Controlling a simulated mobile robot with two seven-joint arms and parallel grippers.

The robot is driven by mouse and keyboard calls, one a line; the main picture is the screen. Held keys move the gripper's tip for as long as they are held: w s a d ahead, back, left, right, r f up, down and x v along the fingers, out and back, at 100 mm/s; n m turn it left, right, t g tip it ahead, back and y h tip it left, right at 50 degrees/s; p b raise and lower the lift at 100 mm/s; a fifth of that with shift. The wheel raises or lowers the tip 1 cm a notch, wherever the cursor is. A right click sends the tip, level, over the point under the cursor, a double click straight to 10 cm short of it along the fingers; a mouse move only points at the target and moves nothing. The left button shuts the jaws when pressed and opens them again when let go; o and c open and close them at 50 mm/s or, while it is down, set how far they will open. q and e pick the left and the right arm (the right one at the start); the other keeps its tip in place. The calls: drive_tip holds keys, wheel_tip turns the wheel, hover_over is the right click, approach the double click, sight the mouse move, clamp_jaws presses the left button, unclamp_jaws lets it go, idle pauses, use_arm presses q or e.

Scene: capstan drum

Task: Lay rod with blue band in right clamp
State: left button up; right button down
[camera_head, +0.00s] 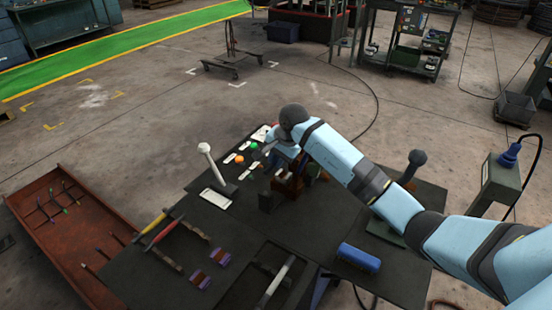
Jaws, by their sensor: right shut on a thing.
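My right gripper (283,160) reaches over the back middle of the dark worktable (315,225). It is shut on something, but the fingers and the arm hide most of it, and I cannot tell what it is. A dark fixture with brown parts (290,186) stands right below the gripper; I cannot tell whether it is the right clamp. Thin rods (53,204) with small coloured bands lie in the rust-red tray (28,203) at the left. I cannot make out a blue band on any rod. My left gripper is not in view.
A white-knobbed lever (208,155) and a dark-knobbed lever (415,163) stand up from the table. Orange and green balls (253,145) sit near the gripper.

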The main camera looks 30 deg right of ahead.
drive_tip(key=shift+f+b, duration=0.9)
drive_tip(key=shift+f, duration=0.8)
wheel_tip(320, 180, down, 3)
drive_tip(key=shift+f+b, duration=0.2)
drive_tip(key=shift+b, duration=0.9)
drive_tip(key=shift+f+b, duration=0.5)
drive_tip(key=shift+f, duration=0.25)
drive_tip(key=c, duration=1)
unclamp_jaws()
